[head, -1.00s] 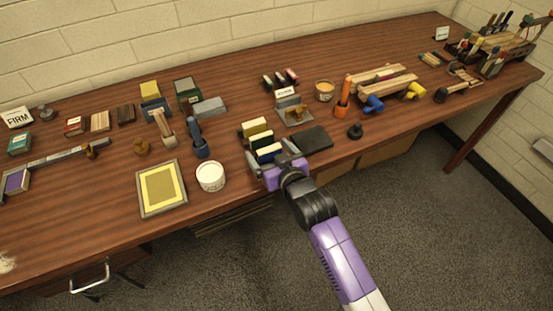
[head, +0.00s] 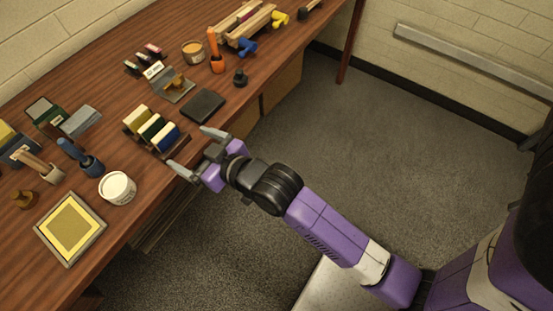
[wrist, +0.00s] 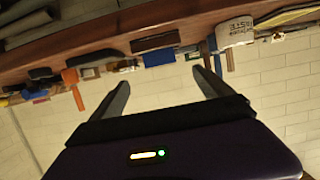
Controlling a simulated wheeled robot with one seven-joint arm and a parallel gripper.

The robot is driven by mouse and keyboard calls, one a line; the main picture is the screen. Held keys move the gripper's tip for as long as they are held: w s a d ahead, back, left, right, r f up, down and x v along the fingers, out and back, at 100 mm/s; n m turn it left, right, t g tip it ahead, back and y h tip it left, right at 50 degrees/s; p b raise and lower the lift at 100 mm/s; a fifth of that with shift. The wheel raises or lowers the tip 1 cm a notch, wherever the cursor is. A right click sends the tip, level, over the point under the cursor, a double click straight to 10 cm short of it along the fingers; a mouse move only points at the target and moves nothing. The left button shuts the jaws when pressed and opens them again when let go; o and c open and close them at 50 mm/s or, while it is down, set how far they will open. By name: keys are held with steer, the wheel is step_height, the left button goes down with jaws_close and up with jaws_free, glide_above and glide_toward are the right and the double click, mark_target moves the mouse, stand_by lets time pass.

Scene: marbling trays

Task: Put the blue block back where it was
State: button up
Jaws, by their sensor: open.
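In the wrist view, the blue block (wrist: 158,58) shows beyond and between my open fingers (wrist: 165,82).
A white paste tub (head: 117,188) stands left of my gripper. A dark flat pad (head: 203,104) lies right of the rack, with a small black knob (head: 240,77) beyond. A yellow framed tray (head: 70,228) lies front left. The floor before the table is clear.

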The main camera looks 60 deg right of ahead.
steer(key=f+v, duration=0.2)
steer(key=v, duration=1.4)
steer(key=s+f+v, duration=0.1)
steer(key=f+v, duration=0.1)
steer(key=v, duration=1.4)
steer(key=shift+s+f, duration=0.3)
